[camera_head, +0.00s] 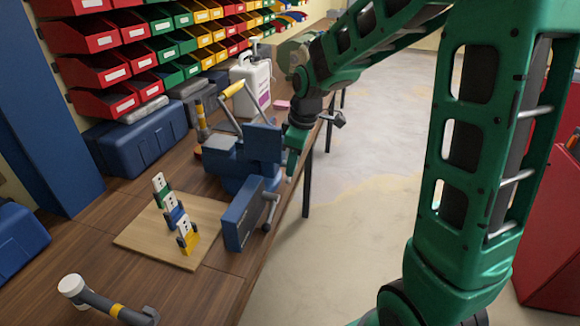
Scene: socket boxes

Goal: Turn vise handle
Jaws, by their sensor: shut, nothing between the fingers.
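The blue vise (244,214) is mounted at the right edge of the wooden workbench, its front jaw block apart from the rear jaw (262,143). The grey vise handle (271,208) is a thin bar with knobbed ends on the front face, slanting down and overhanging the bench edge. My green gripper (290,170) points down just beyond the handle, beside the vise and past the bench edge. It is shut and empty, and looks apart from the handle. The fingertips are small here and partly hard to make out.
A wooden board (140,237) with several coloured socket pieces lies left of the vise. Blue cases (135,138) and coloured bins stand behind. Open floor (350,230) lies to the right, with a red cabinet (550,230) beyond.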

